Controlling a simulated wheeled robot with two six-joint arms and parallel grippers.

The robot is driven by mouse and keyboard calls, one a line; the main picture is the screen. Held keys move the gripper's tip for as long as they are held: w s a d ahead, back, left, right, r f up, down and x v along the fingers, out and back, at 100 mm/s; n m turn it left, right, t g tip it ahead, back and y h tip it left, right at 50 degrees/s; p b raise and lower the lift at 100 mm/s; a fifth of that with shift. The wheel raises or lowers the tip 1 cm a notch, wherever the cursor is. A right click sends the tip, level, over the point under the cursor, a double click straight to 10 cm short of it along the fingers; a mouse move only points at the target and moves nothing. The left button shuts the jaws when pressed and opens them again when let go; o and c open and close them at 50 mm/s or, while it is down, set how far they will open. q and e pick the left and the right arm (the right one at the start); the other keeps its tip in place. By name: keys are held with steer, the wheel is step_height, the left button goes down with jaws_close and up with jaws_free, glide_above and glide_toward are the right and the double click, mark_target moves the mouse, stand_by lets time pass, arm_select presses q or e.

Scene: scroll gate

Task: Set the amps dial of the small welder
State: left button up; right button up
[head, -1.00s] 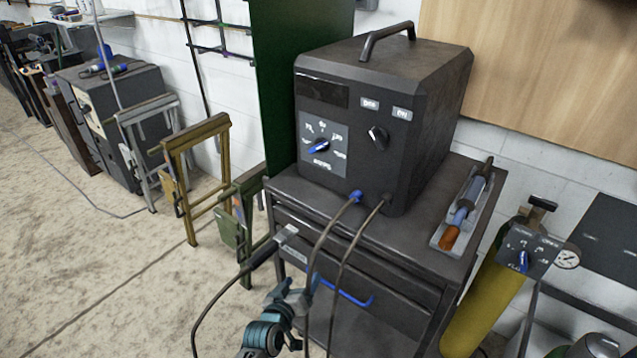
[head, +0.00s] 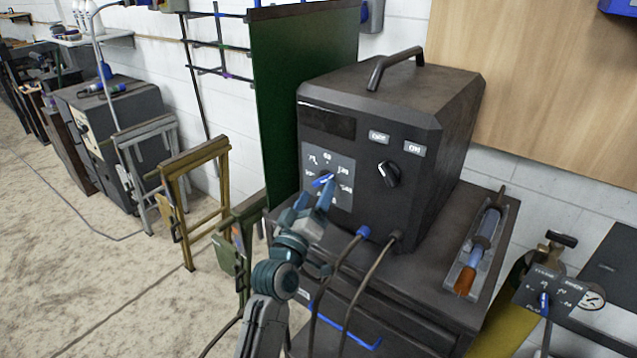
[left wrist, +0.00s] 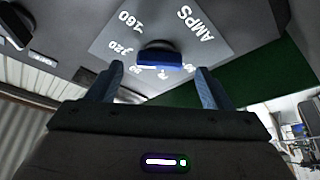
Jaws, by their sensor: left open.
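The small welder (head: 420,105) is a dark box with a top handle, standing on a dark cart. Its amps dial (head: 322,180) is a blue knob on a grey plate with white numbers on the left of the front panel. In the left wrist view the blue dial (left wrist: 158,60) sits ahead of and between the fingers, below the word AMPS. My left gripper (head: 316,197) is open, just in front of the dial and partly covering the plate's lower part. In the left wrist view the open fingers (left wrist: 160,88) stand either side of the dial, holding nothing. My right gripper is not in view.
A black OFF/ON switch (head: 389,174) is right of the dial. Two cables plug in below, the left one at a blue connector (head: 363,231). A torch in a tray (head: 462,280) lies on the cart's right. A gas regulator panel (head: 546,290) is further right.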

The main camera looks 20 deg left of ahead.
mark_target(323, 180)
arm_select(q)
steer(key=shift+x, duration=1)
steer(key=shift+w, duration=0.2)
steer(key=c, duration=1)
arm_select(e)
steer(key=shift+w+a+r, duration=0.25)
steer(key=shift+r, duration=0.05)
